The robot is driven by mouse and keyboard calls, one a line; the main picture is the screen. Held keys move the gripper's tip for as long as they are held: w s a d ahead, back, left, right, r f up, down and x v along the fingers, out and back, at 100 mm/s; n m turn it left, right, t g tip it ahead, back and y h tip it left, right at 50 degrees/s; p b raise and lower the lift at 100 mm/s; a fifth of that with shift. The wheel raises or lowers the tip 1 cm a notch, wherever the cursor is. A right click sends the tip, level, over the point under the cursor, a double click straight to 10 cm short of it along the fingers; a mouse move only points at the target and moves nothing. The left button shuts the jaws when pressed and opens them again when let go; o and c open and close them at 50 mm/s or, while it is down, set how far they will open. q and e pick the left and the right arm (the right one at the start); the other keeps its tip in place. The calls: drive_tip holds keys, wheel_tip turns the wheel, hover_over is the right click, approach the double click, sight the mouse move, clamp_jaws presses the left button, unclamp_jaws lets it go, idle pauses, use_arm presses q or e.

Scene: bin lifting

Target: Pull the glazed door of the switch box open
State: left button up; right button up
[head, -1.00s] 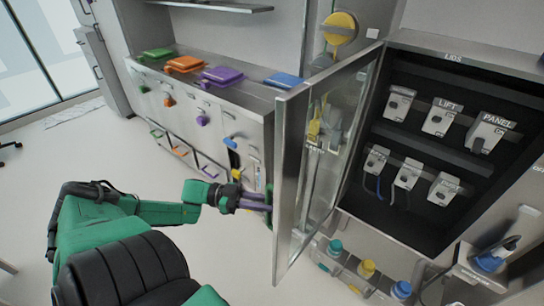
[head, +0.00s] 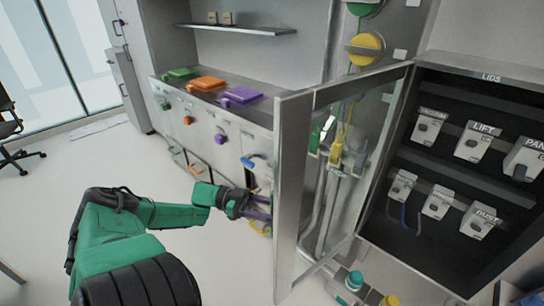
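The switch box (head: 485,78), labelled LIDS, stands open at the right with rows of grey switches inside. Its glazed door (head: 292,180) has a metal frame and stands swung out to the left, well away from the opening. My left gripper (head: 262,207) is at the door's free edge, on its left side. Its fingertips are partly hidden by the door frame, so I cannot tell whether they are open or touch it. My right gripper is out of view.
A counter with green, orange and purple (head: 240,95) lids stands behind the door. A yellow round knob (head: 365,48) is on the wall above. Teal and yellow bottle tops show below the box. Floor at the left is clear; a black chair (head: 12,130) is far left.

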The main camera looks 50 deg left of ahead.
use_arm(q)
drive_tip(key=shift+s+a+f, duration=0.1)
drive_tip(key=shift+s+a, duration=0.05)
drive_tip(key=shift+a, duration=0.05)
drive_tip(key=b+v, duration=0.5)
drive_tip(key=v, duration=0.9)
